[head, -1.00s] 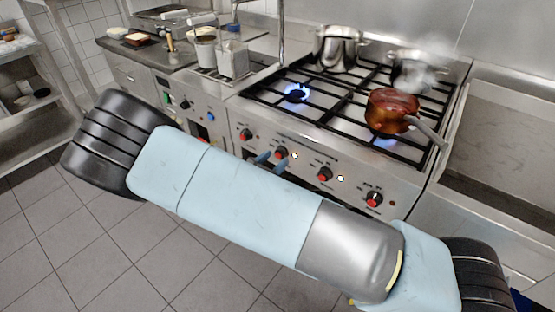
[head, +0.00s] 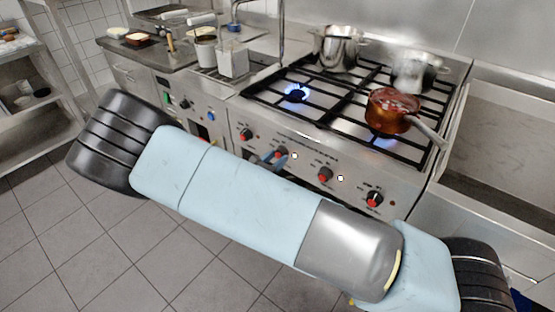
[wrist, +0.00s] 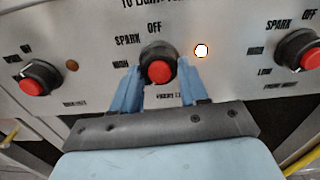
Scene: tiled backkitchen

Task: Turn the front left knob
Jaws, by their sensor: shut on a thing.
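The held knob (wrist: 160,66) has a red face and black body, on the steel stove front in the wrist view. The label below it is partly covered and seems to read front left. "OFF" is printed above it, "SPARK" and "HIGH" to its left. My gripper (wrist: 158,78) has its two blue fingers shut on its left and right sides. In the head view the knob (head: 281,153) shows just above the blue fingers. The indicator (wrist: 201,50) to its right is lit. A blue flame (head: 296,93) burns at the front left burner.
Neighbouring knobs stand left (wrist: 35,80) and right (wrist: 302,52) of the gripper. A copper pan (head: 389,112) sits over a flame, its handle reaching over the front right edge. Steel pots (head: 337,48) stand at the back. The tiled floor (head: 120,245) is clear.

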